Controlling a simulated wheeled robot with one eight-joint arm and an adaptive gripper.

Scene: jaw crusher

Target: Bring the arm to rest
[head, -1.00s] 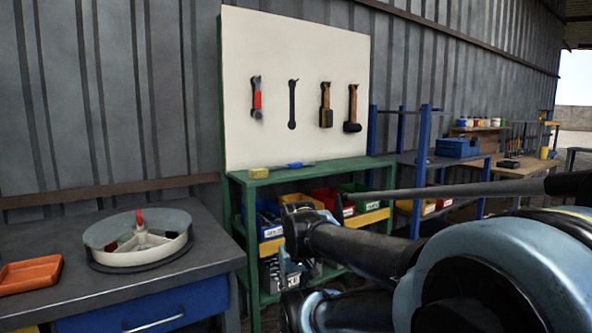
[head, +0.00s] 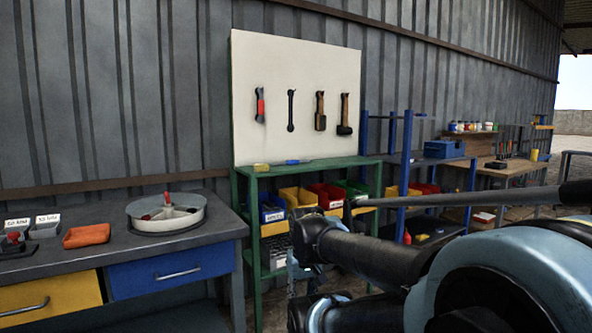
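My arm is folded in the lower right of the head view, with a large pale blue joint nearest the camera and dark links reaching left. The end of the arm, where my gripper (head: 302,270) seems to be, is small and dark in front of the green shelf unit (head: 249,225). The fingers are too small and overlapped to tell whether they are open or shut. I see nothing clearly held.
A grey workbench (head: 80,252) at left carries a round divided tray (head: 166,220), an orange tray (head: 87,236) and small grey bins. Tools hang on a white board (head: 300,150). Blue racking (head: 388,160) and a wooden bench (head: 512,170) stand farther right.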

